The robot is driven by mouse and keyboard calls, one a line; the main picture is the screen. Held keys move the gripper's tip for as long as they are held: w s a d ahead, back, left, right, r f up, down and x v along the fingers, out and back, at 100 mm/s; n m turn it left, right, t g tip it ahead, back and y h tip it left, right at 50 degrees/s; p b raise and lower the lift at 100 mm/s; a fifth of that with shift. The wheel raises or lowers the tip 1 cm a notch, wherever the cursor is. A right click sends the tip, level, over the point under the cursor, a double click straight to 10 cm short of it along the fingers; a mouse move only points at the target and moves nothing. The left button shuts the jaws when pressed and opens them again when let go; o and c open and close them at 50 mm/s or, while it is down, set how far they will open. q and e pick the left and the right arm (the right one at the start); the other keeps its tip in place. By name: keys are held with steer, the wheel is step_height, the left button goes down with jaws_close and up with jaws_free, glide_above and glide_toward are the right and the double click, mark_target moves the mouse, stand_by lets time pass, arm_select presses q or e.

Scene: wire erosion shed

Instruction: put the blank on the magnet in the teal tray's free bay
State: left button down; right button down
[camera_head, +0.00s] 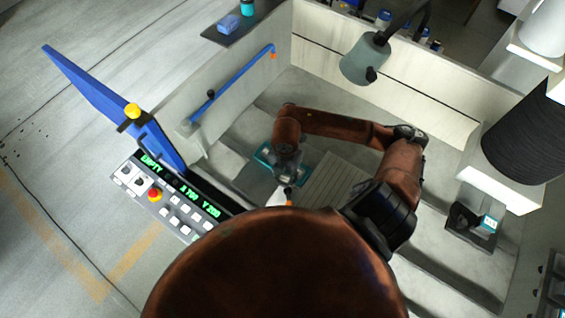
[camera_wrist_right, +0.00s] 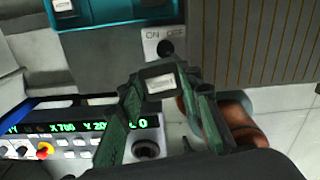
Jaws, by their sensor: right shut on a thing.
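My right gripper (camera_wrist_right: 160,80) is shut on a small pale rectangular blank (camera_wrist_right: 161,84), held between its green fingertips in the right wrist view. Beyond it is a pale plate marked ON OFF with a dark knob (camera_wrist_right: 165,47), beside a dark grey block that looks like the magnet (camera_wrist_right: 105,58). The teal tray (camera_wrist_right: 110,24) crosses the top of that view, partly cut off, with a pale piece in its left part. In the head view the right gripper (camera_head: 283,168) points down over the teal tray (camera_head: 303,173) and hides much of it. My left gripper is not in view.
A slatted plate (camera_head: 328,185) lies right of the tray. A control panel (camera_head: 165,195) with a green display and red button stands left. Pale tank walls (camera_head: 380,85) and a lamp head (camera_head: 365,60) rise behind. A blue door panel (camera_head: 105,100) leans at the left.

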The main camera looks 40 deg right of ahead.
steer(key=shift+s+d+m, duration=0.15)
steer(key=shift+d+m, duration=0.1)
steer(key=shift+m, duration=0.75)
steer(key=shift+w+d+f, duration=0.1)
steer(key=shift+w+d, duration=0.1)
steer(key=shift+w, duration=0.05)
steer(key=w+d+f+p, duration=0.1)
steer(key=w+d+f, duration=0.1)
steer(key=w, duration=0.1)
steer(key=w+d+f+p, duration=0.1)
steer(key=w+d+f, duration=0.1)
steer(key=w+f, duration=0.1)
steer(key=w+d+f+p, duration=0.1)
steer(key=w+d+f, duration=0.1)
steer(key=w+f, duration=0.1)
steer(key=shift+w+d+f+p, duration=0.15)
steer(key=shift+w+d+p, duration=0.15)
steer(key=shift+w, duration=0.25)
steer(key=shift+w+d+f, duration=0.25)
steer(key=shift+w+f, duration=0.05)
steer(key=shift+f, duration=0.15)
steer(key=f, duration=0.3)
steer(key=shift+w+d+f, duration=0.1)
steer(key=shift+w+f, duration=0.1)
steer(key=shift+f, duration=0.05)
steer(key=shift+f, duration=0.15)
